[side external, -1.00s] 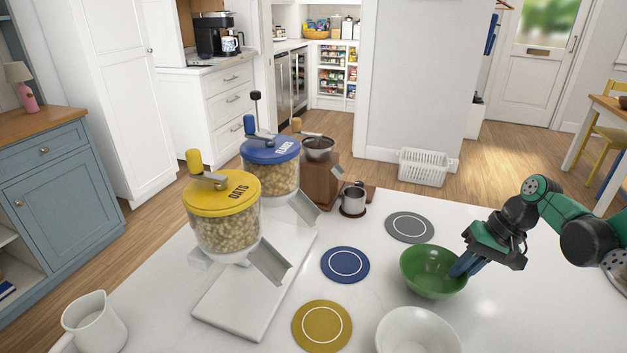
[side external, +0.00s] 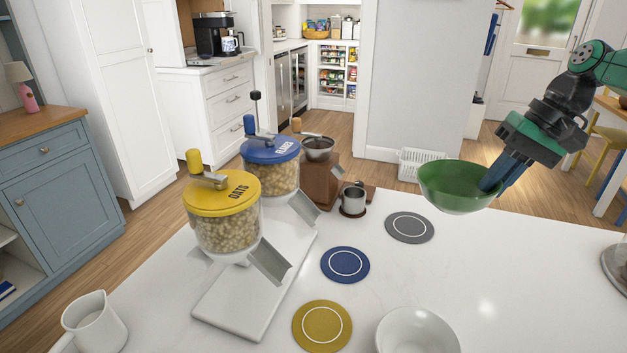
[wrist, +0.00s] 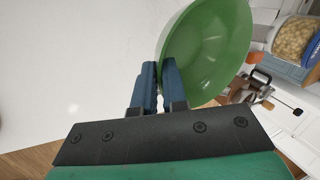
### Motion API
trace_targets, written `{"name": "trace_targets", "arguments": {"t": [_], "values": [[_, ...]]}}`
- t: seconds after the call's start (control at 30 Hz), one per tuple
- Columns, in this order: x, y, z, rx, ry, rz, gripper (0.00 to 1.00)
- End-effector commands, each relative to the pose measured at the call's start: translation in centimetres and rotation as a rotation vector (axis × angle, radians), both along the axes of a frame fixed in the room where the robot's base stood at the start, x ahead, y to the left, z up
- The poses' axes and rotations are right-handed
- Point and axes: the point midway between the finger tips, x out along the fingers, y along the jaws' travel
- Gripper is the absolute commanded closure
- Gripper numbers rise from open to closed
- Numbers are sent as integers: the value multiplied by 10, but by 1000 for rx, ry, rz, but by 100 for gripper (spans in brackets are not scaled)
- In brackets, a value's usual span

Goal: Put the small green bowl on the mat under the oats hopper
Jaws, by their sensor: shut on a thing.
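The green bowl (side external: 452,188) is in the air above the far right part of the counter, roughly upright in the side view. My gripper (side external: 492,186) is shut on the bowl's right rim. In the wrist view, the blue fingers (wrist: 160,80) pinch the edge of the bowl (wrist: 212,45). The oats hopper (side external: 224,215) has a yellow lid and stands at the left of the counter with its chute pointing right and down. The yellow mat (side external: 322,341) lies in front of that chute, bare. The blue mat (side external: 345,264) and the grey mat (side external: 410,227) are also bare.
A white bowl (side external: 415,335) stands right of the yellow mat. The blue-lidded flakes hopper (side external: 270,165), a grinder (side external: 320,180) and a metal cup (side external: 353,199) stand behind. A white pitcher (side external: 95,323) is at front left.

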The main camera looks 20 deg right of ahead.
Motion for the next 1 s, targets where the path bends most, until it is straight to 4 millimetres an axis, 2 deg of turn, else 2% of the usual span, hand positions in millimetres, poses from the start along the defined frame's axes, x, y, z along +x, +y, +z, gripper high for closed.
{"name": "trace_targets", "arguments": {"t": [0.1,0.2,0.33,0.47,0.6,0.7,0.8,0.9,1.0], "values": [[1,0,16,0,0,0,100],[1,1,23,1,-1,3,100],[11,12,17,2,-6,39,100],[32,42,-10,10,-20,122,100],[46,93,-50,23,-37,239,100],[46,130,-76,35,-47,316,100],[40,158,-96,47,-54,373,100],[34,174,-108,53,-59,407,100],[31,183,-114,57,-60,424,100]]}}
